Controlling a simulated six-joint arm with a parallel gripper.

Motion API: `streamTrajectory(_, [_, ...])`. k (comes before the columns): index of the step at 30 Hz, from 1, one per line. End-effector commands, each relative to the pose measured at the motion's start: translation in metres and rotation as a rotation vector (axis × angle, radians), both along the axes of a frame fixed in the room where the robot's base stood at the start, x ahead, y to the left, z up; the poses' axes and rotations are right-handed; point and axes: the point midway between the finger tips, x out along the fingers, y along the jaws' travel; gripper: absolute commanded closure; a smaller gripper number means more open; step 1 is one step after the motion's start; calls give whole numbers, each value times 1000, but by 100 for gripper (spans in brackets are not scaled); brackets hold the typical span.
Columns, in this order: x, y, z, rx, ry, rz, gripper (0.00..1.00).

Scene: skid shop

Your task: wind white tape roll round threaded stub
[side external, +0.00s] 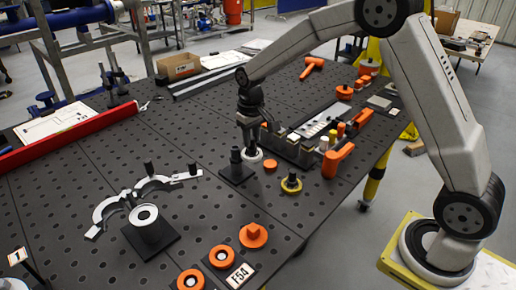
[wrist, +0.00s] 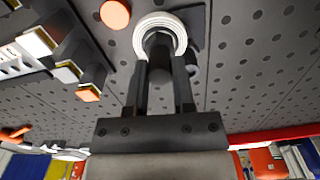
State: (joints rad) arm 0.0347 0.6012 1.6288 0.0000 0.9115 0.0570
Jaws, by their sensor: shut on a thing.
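The white tape roll (side external: 253,155) is at the tips of my gripper (side external: 248,132), just right of a dark upright stub (side external: 235,155) on a square black base plate (side external: 237,173). In the wrist view the roll (wrist: 160,22) is a pale ring around a dark cylinder (wrist: 158,44), and the fingers (wrist: 160,80) are closed in on either side of it. The base plate (wrist: 196,22) shows partly behind the roll on its right. The roll looks beside the stub, not around it. The stub's thread and the exact gap are too small to tell.
A white-topped cylinder (side external: 148,225) and curved clamp (side external: 130,200) are front left. Perforated table between is clear.

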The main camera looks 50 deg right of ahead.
Motion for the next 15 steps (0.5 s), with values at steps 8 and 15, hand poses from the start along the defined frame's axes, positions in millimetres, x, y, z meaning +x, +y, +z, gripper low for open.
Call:
streamTrajectory(8, [-5, 9, 0, 0, -1, 1, 100])
streamTrajectory(15, [-7, 13, 0, 0, -1, 1, 100])
